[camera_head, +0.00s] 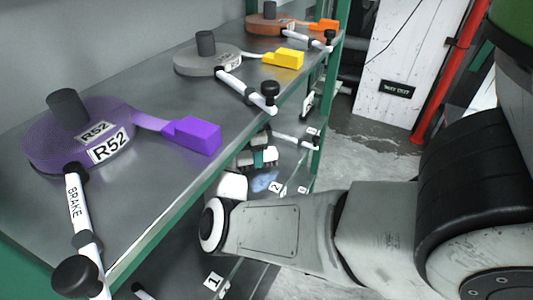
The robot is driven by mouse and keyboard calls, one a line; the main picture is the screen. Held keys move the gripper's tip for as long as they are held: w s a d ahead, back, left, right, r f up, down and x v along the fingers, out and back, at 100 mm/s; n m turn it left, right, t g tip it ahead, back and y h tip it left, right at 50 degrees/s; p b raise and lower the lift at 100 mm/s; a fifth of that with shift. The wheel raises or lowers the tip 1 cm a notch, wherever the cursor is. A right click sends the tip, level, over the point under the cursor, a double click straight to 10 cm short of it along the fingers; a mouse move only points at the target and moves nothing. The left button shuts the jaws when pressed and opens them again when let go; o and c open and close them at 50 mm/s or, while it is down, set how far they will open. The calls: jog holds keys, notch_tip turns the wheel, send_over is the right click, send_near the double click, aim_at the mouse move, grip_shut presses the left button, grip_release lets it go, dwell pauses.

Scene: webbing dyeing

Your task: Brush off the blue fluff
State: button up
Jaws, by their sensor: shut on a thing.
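A light-blue fluffy patch (265,180), the blue fluff, shows on the lower shelf level, below the table's front edge and beside a "2" label. My gripper (257,158) is small in view, just above the blue patch at the end of my arm. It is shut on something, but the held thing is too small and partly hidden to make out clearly. Dark and teal parts show there. I cannot tell whether anything touches the fluff. My arm's white links hide part of the lower shelf.
The upper grey shelf (165,205) bears a purple webbing roll (50,140) marked R52, a grey roll (188,62) and an orange roll (262,27). White brake levers (80,210) with black knobs overhang its front edge. Green posts frame the rack; concrete floor (375,155) lies right.

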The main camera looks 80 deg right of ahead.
aim_at(250, 168)
jog(key=shift+w+a+r, duration=0.25)
jog(key=shift+w+r, duration=0.05)
jog(key=shift+w, duration=0.15)
jog(key=shift+w+a+r, duration=0.25)
jog(key=shift+w, duration=0.2)
jog(key=shift+w+a+f+n, duration=0.2)
jog(key=shift+f+n, duration=0.1)
jog(key=shift+f, duration=0.1)
jog(key=shift+a+f, duration=0.1)
jog(key=shift+f, duration=0.25)
jog(key=f+b, duration=0.1)
jog(key=f, duration=0.1)
jog(key=f+b, duration=0.2)
jog(key=shift+s+f, duration=0.2)
jog(key=shift+f, duration=0.2)
jog(key=shift+f+b, duration=0.7)
jog(key=shift+f, duration=0.25)
jog(key=shift+s, duration=0.1)
